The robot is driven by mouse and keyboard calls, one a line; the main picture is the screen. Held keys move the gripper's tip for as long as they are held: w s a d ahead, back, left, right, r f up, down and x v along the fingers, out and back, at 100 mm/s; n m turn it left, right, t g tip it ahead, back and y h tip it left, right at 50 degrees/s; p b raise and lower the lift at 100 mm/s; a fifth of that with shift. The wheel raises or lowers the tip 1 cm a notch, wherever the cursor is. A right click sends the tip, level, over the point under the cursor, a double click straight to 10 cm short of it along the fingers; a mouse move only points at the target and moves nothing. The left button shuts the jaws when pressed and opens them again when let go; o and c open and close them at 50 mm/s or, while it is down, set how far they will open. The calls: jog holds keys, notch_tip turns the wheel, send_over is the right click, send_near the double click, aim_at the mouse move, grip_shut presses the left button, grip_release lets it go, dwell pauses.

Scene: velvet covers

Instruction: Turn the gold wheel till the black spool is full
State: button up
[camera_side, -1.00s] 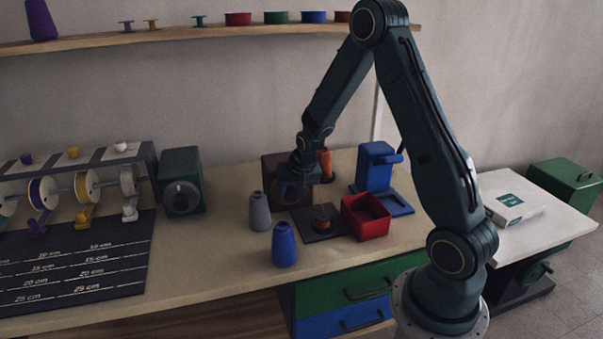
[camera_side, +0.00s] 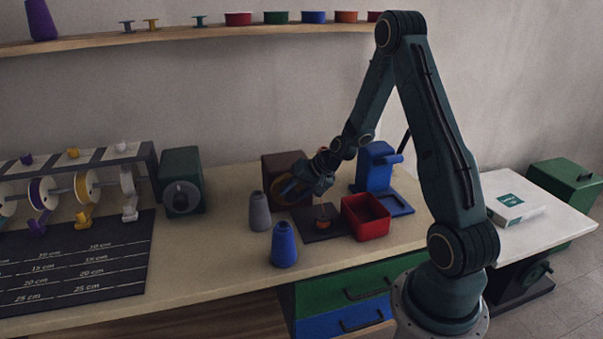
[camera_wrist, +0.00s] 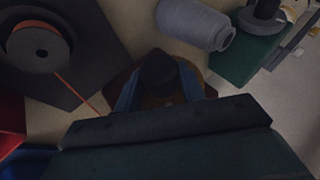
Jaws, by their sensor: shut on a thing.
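The gold wheel (camera_side: 283,189) is on the front of a dark brown box (camera_side: 272,166), partly hidden by my gripper. My gripper (camera_side: 302,188) is at the wheel's right side. In the wrist view its two blue fingers (camera_wrist: 158,92) are shut on the wheel, around its dark knob (camera_wrist: 158,70). The black spool (camera_side: 323,222) stands on a dark plate in front of the box. In the wrist view the spool (camera_wrist: 38,48) shows a dark top with orange thread around it. An orange thread (camera_wrist: 78,92) runs from it towards the wheel side. I cannot tell how full it is.
A grey cone (camera_side: 260,212) and a blue cone (camera_side: 284,246) stand left of the plate. A red open box (camera_side: 366,217) is at its right, with a blue stand (camera_side: 376,168) behind. A black measuring mat (camera_side: 75,262) lies at the left.

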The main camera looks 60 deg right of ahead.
jog(key=t+y, duration=0.1)
jog(key=m+t+y, duration=0.1)
jog(key=t, duration=0.1)
jog(key=shift+s+d+f+t+y, duration=0.2)
jog(key=shift+s+f+t+y, duration=0.05)
jog(key=shift+f+t+y, duration=0.15)
jog(key=shift+f+m+t+y, duration=0.1)
jog(key=shift+m+t+y, duration=0.5)
jog(key=shift+t+y, duration=0.45)
jog(key=shift+t, duration=0.25)
jog(key=o, duration=1)
jog(key=shift+c, duration=0.2)
